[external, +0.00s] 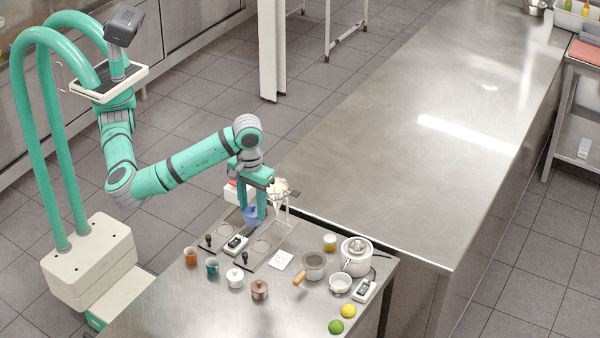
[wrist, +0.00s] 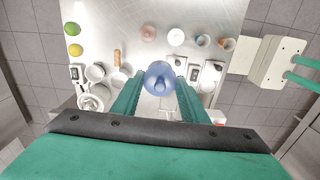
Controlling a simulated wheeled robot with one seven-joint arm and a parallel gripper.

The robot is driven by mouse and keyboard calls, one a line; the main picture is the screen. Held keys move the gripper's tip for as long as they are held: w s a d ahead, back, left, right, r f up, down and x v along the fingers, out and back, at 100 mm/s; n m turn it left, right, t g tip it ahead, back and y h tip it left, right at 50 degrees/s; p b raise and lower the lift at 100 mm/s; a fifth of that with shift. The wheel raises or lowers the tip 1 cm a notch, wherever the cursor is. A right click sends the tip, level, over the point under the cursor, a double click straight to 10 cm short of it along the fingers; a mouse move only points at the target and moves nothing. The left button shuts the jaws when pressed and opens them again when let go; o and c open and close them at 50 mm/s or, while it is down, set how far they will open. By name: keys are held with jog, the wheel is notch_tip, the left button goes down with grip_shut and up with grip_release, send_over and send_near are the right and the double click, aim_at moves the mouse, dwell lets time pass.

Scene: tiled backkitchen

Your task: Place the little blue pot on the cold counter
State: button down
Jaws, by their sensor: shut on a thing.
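The little blue pot (external: 251,214) is held between the fingers of my gripper (external: 255,205), over the small steel table. In the wrist view the blue pot (wrist: 159,76) sits between the two green fingers (wrist: 158,90), seen from above. Parts of its sides are hidden by the fingers. A long, bare steel counter (external: 400,150) stretches to the right and back; I take it for the cold counter. My gripper and the pot are to the left of it.
The long counter's near part is clear.

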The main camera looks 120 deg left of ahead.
jog(key=s+a+n, duration=0.3)
jog(key=a+n, duration=0.2)
jog(key=a, duration=2.2)
jog(key=s+a+n, duration=0.2)
jog(key=s+a, duration=0.6)
jog(key=a, duration=0.4)
jog(key=s+a+n, duration=0.2)
jog(key=s+a, duration=0.6)
jog(key=a, duration=0.3)
notch_tip(320, 180, down, 11)
jog(key=w+a+f, duration=0.9)
jog(key=w+f, duration=0.1)
jog(key=shift+w+a, duration=0.3)
jog(key=shift+a, duration=0.05)
jog(key=shift+f, duration=1.55)
